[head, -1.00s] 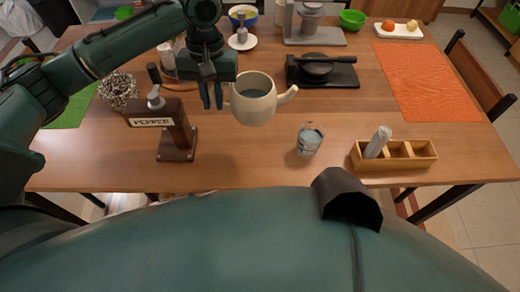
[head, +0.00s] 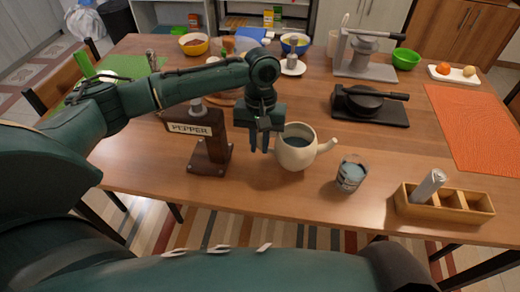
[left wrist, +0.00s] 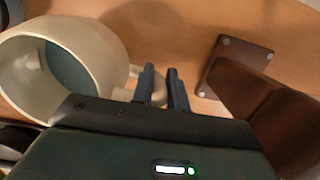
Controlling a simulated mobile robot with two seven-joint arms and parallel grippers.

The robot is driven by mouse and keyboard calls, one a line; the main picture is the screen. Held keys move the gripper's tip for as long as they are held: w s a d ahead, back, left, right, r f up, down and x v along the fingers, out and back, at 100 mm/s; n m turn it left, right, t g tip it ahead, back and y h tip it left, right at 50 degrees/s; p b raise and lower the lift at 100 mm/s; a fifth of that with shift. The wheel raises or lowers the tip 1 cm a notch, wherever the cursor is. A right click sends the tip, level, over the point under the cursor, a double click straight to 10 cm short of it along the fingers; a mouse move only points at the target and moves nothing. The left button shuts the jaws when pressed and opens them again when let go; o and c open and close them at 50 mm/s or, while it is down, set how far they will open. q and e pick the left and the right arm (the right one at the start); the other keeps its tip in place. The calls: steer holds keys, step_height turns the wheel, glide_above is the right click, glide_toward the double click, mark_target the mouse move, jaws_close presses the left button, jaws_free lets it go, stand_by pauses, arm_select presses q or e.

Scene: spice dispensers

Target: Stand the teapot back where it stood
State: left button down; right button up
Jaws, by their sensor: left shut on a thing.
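The cream teapot (head: 296,156) is upright at the middle of the table, its spout pointing right and its open top showing a grey-blue inside. My left gripper (head: 259,142) is at its left side, pointing down, shut on the handle. In the left wrist view the teapot (left wrist: 95,55) is at the left, and the fingers (left wrist: 161,88) close around its handle (left wrist: 133,92). I cannot tell whether the teapot's base touches the table. My right gripper is not in view.
The pepper dispenser (head: 210,140) stands just left of the gripper. A small grey-blue cup (head: 350,175) is right of the teapot, and a wooden compartment box (head: 455,205) is farther right. A black pan on a board (head: 370,105) is behind. Bare table lies in front of the teapot.

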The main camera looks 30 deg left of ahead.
arm_select(q)
steer(key=shift+f, duration=1.2)
steer(key=shift+f, duration=0.1)
steer(key=c, duration=1.4)
jaws_free()
steer(key=r, duration=0.4)
steer(key=w+r, duration=0.1)
steer(key=r, duration=0.3)
steer(key=r+p, duration=0.1)
steer(key=r, duration=0.3)
steer(key=shift+w+a, duration=0.25)
steer(key=shift+w, duration=0.15)
